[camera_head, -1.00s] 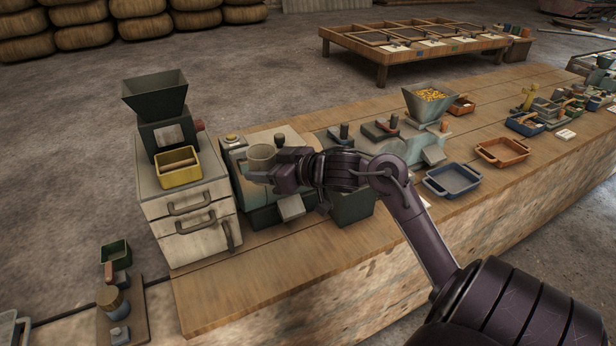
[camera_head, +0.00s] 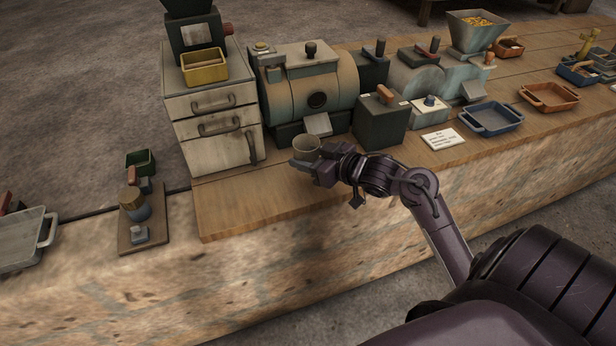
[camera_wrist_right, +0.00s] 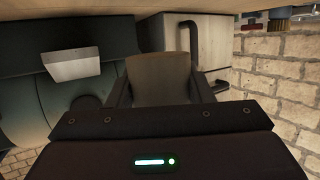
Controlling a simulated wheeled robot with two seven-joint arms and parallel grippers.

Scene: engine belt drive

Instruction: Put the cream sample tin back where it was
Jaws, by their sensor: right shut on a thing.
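The cream sample tin (camera_head: 307,145) is a small open-topped cup, upright in my right gripper (camera_head: 306,164). The gripper is shut on it, with fingers on its sides. It is in front of the green-and-cream drum machine (camera_head: 315,85), left of and below its grey chute (camera_head: 318,124). I cannot tell whether the tin touches the bench or hangs above it. In the right wrist view the tin (camera_wrist_right: 160,78) shows between the fingers, its lower part hidden by the gripper body. My left gripper is not in view.
A drawer cabinet (camera_head: 215,133) stands left of the tin. A dark green box (camera_head: 380,120) and a white card (camera_head: 442,139) are to the right. The wooden bench top (camera_head: 235,210) is bare at front left. A small board (camera_head: 143,232) with tools lies lower left.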

